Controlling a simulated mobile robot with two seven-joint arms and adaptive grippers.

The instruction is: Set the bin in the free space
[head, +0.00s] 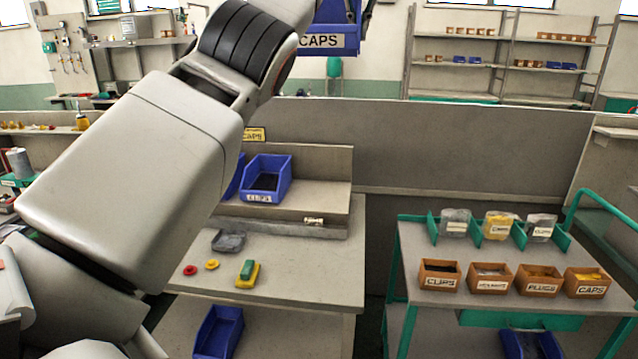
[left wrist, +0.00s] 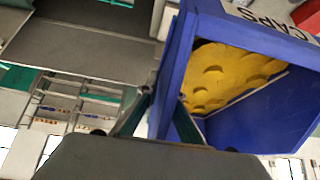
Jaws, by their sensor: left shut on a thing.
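A blue bin labelled CAPS (head: 336,42) is held high at the top edge of the head view, partly cut off. In the left wrist view the CAPS bin (left wrist: 240,75) is tilted and has yellow caps (left wrist: 225,75) inside. My left gripper (left wrist: 165,94) is shut on the bin's wall. On the raised shelf (head: 325,190) of the workbench stands a blue bin labelled CLIPS (head: 266,178). Another blue bin (head: 236,178) to its left is mostly hidden by my left arm. The shelf is bare right of the CLIPS bin. My right gripper is not in view.
The bench top (head: 310,270) holds a grey tray (head: 228,241), small red and yellow parts and a green-and-yellow block (head: 247,273). A blue bin (head: 218,330) sits below. A green-framed cart (head: 440,305) with brown boxes stands right. A grey partition (head: 450,150) rises behind.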

